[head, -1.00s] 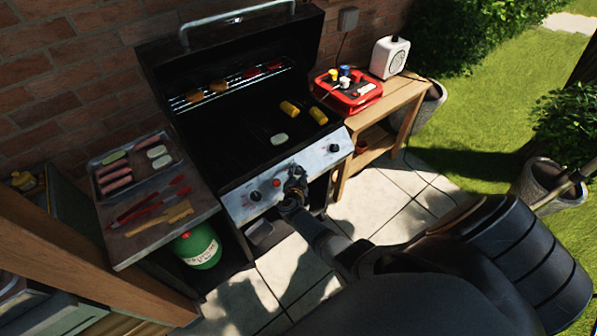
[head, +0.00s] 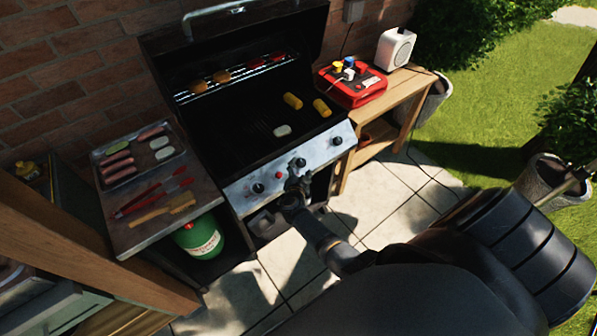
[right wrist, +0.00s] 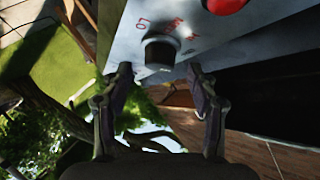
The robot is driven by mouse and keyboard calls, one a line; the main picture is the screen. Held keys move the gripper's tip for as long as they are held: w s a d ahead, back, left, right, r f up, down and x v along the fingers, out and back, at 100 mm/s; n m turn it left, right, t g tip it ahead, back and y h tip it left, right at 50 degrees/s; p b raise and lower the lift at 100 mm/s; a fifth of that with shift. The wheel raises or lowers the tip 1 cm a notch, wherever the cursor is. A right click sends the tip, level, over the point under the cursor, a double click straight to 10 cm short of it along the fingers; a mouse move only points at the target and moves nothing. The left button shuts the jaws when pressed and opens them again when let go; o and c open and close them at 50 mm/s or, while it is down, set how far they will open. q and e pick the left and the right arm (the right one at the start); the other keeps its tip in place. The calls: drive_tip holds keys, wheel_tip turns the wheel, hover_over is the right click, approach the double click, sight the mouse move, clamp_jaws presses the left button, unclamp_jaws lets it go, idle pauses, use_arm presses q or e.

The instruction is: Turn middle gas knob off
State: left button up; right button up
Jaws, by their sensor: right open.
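The middle knob (head: 300,162) is a dark round knob on the grill's silver front panel (head: 236,196), just right of a red button (head: 279,175). In the right wrist view the knob (right wrist: 160,52) is close up, with red lettering around it. Its exact turned position is hard to tell. My right gripper (head: 297,184) is just in front of and below the knob, apart from it. In the right wrist view the gripper (right wrist: 159,76) is open, with one fingertip on each side just short of the knob. My left gripper is out of view.
A left knob (head: 258,188) and right knob (head: 337,140) flank the middle one. The grill lid is open, with food inside. A side shelf holds a food tray (head: 103,161) and tongs (head: 150,195). A green gas bottle (head: 198,237) stands below. A wooden table (head: 405,92) is at right.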

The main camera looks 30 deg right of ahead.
drive_tip(key=v, duration=0.9)
drive_tip(key=s+a+f+n+y+b, duration=0.1)
drive_tip(key=s+a+f+n+y, duration=0.2)
drive_tip(key=f, duration=0.4)
drive_tip(key=s+a+f+n+g+y+b, duration=0.1)
drive_tip(key=s+f+n+y, duration=0.1)
drive_tip(key=s+f+n, duration=0.4)
drive_tip(key=s+a+f+n+y, duration=0.2)
drive_tip(key=s+f+y, duration=0.1)
drive_tip(key=f, duration=0.6)
drive_tip(key=s+d+f+n+g, duration=0.1)
drive_tip(key=s+f+g, duration=0.2)
drive_tip(key=s, duration=0.6)
drive_tip(key=s+d+f+n+g+b, duration=0.1)
drive_tip(key=s+d+f+n+g, duration=0.1)
drive_tip(key=s+f, duration=0.4)
drive_tip(key=s+d+f+n+g, duration=0.1)
drive_tip(key=s+f, duration=0.4)
drive_tip(key=s, duration=0.8)
drive_tip(key=d+g, duration=0.1)
drive_tip(key=g, duration=0.1)
drive_tip(key=shift+n+g+b, duration=0.3)
drive_tip(key=shift+n+g, duration=0.1)
drive_tip(key=shift+d+f, duration=0.1)
